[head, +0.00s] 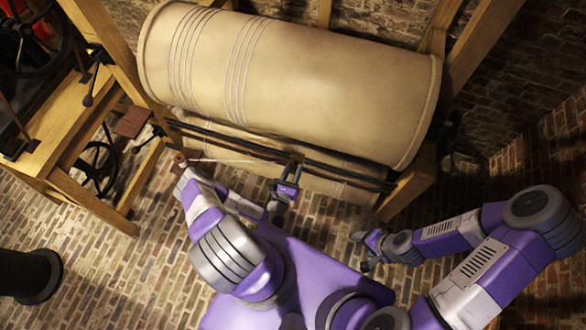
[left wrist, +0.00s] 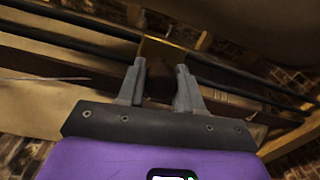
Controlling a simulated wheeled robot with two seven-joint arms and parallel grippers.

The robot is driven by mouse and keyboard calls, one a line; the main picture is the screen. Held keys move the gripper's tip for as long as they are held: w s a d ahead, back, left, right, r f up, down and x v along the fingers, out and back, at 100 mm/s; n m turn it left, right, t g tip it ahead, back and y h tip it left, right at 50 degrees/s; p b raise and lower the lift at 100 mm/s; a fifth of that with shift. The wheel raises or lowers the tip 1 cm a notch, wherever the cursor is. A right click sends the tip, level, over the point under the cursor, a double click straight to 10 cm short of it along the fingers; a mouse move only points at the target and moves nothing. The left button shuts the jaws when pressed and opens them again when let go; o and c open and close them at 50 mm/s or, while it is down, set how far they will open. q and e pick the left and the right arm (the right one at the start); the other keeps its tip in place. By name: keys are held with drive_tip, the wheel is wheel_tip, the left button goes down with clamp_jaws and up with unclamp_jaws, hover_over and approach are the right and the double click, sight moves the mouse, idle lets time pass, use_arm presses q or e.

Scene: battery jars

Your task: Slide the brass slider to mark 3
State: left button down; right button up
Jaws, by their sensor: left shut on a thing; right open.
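The brass slider (head: 298,157) sits on two dark parallel rods (head: 235,143) in front of the big drum. In the left wrist view the slider (left wrist: 165,50) spans the rods just beyond my fingers. My left gripper (head: 290,176) is at the slider; in the left wrist view its fingers (left wrist: 160,68) are shut on a dark brown piece below the brass, apparently the slider's handle. The fingers hide part of it. I cannot read any mark numbers. My right gripper (head: 368,250) is open and empty, lower right, away from the rods.
A large tan drum (head: 290,75) lies behind and above the rods in a wooden frame (head: 408,187). A wooden stand with wheels (head: 75,150) is at left, a black cylinder (head: 30,275) lower left.

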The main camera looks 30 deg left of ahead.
use_arm(q)
drive_tip(key=c, duration=0.7)
unclamp_jaws()
drive_tip(key=shift+c, duration=0.2)
drive_tip(key=s+d, duration=0.1)
drive_tip(key=s, duration=0.6)
drive_tip(key=shift+s+b, duration=0.2)
drive_tip(key=shift+b, duration=0.1)
drive_tip(key=shift+d, duration=0.1)
